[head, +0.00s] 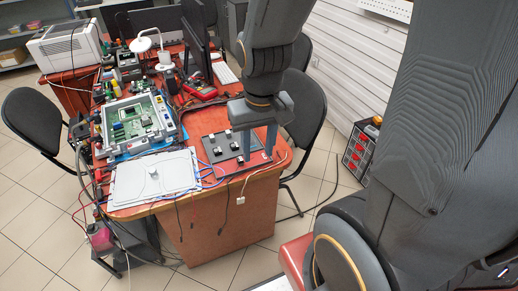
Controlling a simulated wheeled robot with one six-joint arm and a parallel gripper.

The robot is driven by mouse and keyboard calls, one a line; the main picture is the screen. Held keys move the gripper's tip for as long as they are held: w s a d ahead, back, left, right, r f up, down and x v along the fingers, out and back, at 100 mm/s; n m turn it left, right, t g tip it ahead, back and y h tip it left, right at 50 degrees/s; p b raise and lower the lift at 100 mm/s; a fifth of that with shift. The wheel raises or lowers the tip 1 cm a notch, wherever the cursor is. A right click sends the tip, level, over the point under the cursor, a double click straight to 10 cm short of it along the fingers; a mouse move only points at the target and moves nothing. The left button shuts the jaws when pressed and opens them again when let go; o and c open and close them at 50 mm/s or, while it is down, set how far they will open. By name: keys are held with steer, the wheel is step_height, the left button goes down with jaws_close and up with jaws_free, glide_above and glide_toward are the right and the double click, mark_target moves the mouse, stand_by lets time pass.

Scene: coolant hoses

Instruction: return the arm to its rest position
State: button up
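My arm reaches in from the right, and my gripper (258,143) points down over the near right corner of the red table (215,122). Its two fingers stand apart, with nothing visible between them. Below and beside the fingers lies a dark plate (219,148) with several small fittings on it. I cannot tell whether the fingertips touch the plate. Blue and red hoses or cables (208,178) run from the plate's left side along the table. The gripper hides the right part of the plate.
A grey panel (140,190) lies at the table's near left; an open case with a green circuit board (138,122) is behind it. A red multimeter (200,90) and monitors stand farther back. Chairs (304,110) flank the table. A drawer cabinet (358,152) stands by the wall.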

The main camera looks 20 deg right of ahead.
steer(key=shift+s+n, duration=0.35)
steer(key=shift+n, duration=0.05)
